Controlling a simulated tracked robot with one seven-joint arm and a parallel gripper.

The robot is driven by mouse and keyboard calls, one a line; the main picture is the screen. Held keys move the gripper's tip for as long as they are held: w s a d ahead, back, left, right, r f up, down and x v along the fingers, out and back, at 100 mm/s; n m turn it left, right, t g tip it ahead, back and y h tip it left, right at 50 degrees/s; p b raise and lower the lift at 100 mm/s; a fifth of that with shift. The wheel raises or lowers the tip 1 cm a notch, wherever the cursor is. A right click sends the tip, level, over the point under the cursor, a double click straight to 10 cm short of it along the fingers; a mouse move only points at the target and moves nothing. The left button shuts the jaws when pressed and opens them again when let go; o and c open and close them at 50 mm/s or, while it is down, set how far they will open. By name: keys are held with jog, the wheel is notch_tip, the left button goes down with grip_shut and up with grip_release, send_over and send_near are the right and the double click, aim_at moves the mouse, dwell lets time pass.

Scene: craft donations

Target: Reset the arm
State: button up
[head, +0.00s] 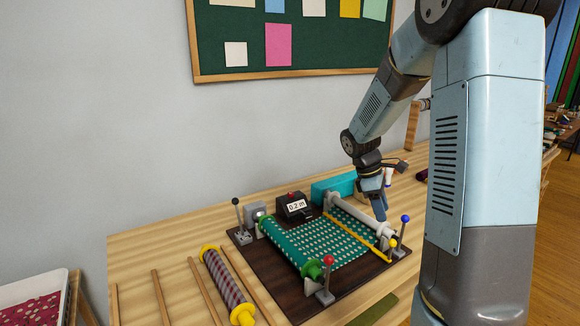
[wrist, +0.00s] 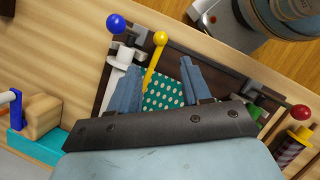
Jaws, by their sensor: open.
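My arm is bent over the wooden table, and my gripper (head: 380,205) points down above the right part of a fabric-measuring device. In the wrist view my gripper (wrist: 158,82) has its two blue-grey fingers spread apart, with nothing between them but the view of the cloth below. The device has a dark baseboard (head: 303,306) with green polka-dot cloth (head: 325,240) stretched between two rollers. A yellow bar (head: 355,236) lies across the cloth. A small display box (head: 295,206) reads 0.2 m.
A teal box (head: 333,186) sits behind. A patterned roll (head: 226,282) lies at left. The table's left back (head: 160,235) is clear.

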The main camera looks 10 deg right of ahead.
jog(key=s+a+r+m+t+y, duration=0.2)
jog(key=s+a+r+m+t, duration=0.2)
jog(key=s+r, duration=0.4)
jog(key=s+a+r+m+t+y, duration=0.1)
jog(key=s+a+r+m+t, duration=0.2)
jog(key=s+a+r+m, duration=0.4)
jog(key=s+a+r, duration=0.1)
jog(key=s+r, duration=0.1)
jog(key=s, duration=0.5)
jog(key=shift+s+a+m+t+y, duration=0.3)
jog(key=shift+s+a+t+y, duration=0.05)
jog(key=shift+t+y, duration=0.05)
